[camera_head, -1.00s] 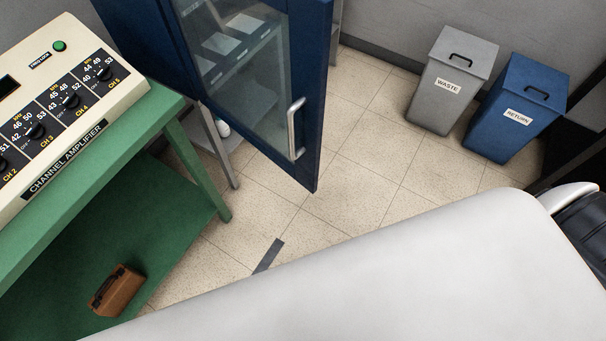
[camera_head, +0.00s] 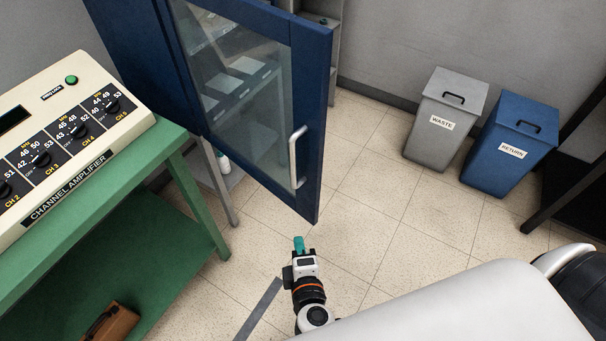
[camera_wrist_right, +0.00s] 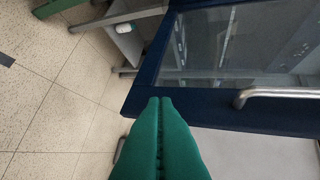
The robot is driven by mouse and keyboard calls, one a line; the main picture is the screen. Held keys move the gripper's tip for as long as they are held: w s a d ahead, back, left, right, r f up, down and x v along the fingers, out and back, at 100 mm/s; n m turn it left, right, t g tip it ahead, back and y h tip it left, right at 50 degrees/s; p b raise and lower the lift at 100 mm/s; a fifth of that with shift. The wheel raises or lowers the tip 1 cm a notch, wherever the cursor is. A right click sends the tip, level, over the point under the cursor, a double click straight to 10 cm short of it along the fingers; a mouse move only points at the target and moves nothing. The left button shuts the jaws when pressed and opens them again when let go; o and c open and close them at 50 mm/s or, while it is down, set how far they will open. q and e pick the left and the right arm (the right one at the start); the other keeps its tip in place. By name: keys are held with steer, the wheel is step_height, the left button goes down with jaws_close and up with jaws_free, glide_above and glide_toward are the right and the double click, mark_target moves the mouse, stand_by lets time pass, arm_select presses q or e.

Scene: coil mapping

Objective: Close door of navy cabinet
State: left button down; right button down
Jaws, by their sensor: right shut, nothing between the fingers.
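The navy cabinet door (camera_head: 311,130) stands open in the head view, with a glass pane and a silver handle (camera_head: 293,157) near its free edge. My right gripper (camera_head: 299,243) is shut and empty, below the door's lower corner in the head view. In the right wrist view its green fingers (camera_wrist_right: 160,105) are pressed together, and their tips overlap the image of the door's frame (camera_wrist_right: 200,108) near a corner. I cannot tell whether they touch it. The handle (camera_wrist_right: 275,93) lies to the right of the fingers there. My left gripper is not in view.
A green bench (camera_head: 180,245) with a channel amplifier (camera_head: 65,140) stands at the left, a brown case (camera_head: 112,322) on its lower shelf. A grey waste bin (camera_head: 441,130) and a blue return bin (camera_head: 508,150) stand at the right. Open tiled floor (camera_head: 380,215) lies between.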

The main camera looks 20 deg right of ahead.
step_height(320, 180, up, 14)
steer(key=d+t+h, duration=0.2)
steer(key=t+h, duration=0.1)
steer(key=p, duration=0.3)
glide_toward(302, 159)
steer(key=shift+m, duration=0.3)
steer(key=x, duration=0.4)
steer(key=shift+d+r, duration=0.15)
steer(key=shift+r, duration=0.05)
steer(key=shift+p+x, duration=0.3)
steer(key=shift+x, duration=0.55)
steer(key=shift+f, duration=0.2)
